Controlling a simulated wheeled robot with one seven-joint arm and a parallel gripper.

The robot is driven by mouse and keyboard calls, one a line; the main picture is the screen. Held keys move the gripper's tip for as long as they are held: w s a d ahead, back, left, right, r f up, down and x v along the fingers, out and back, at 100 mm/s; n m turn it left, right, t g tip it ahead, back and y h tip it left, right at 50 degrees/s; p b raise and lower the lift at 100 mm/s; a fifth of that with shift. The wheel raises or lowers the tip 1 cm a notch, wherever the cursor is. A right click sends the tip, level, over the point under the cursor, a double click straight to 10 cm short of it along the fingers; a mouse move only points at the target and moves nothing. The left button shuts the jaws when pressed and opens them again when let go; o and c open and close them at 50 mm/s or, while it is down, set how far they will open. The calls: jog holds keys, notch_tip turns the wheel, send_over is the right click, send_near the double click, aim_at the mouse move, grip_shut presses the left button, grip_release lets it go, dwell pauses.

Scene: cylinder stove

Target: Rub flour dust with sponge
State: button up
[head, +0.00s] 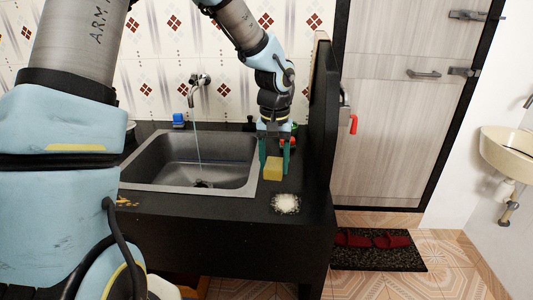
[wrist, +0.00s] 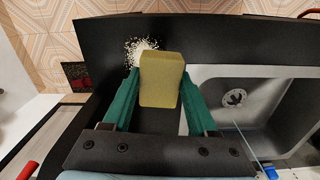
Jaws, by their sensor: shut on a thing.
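A yellow sponge (head: 273,169) is held between the green fingers of my gripper (head: 275,160), to the right of the sink. In the wrist view the sponge (wrist: 161,79) sits between the fingertips of my gripper (wrist: 161,88), which is shut on it. A patch of white flour dust (head: 286,203) lies on the black counter, nearer the front edge than the sponge. In the wrist view the flour dust (wrist: 141,49) shows just beyond the sponge, which may cover part of it. I cannot tell whether the sponge touches the counter.
A metal sink (head: 190,160) with water running from a tap (head: 199,82) is to the left. A black upright panel (head: 322,120) stands along the counter's right edge. A blue item (head: 179,120) stands behind the sink. The counter (head: 240,210) around the flour is mostly clear.

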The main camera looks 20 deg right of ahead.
jog(key=shift+w+f, duration=0.1)
jog(key=shift+w, duration=0.1)
jog(key=shift+f, duration=0.2)
notch_tip(320, 180, down, 4)
jog(key=b, duration=0.4)
jog(key=shift+w+f, duration=0.1)
jog(key=shift+f, duration=0.1)
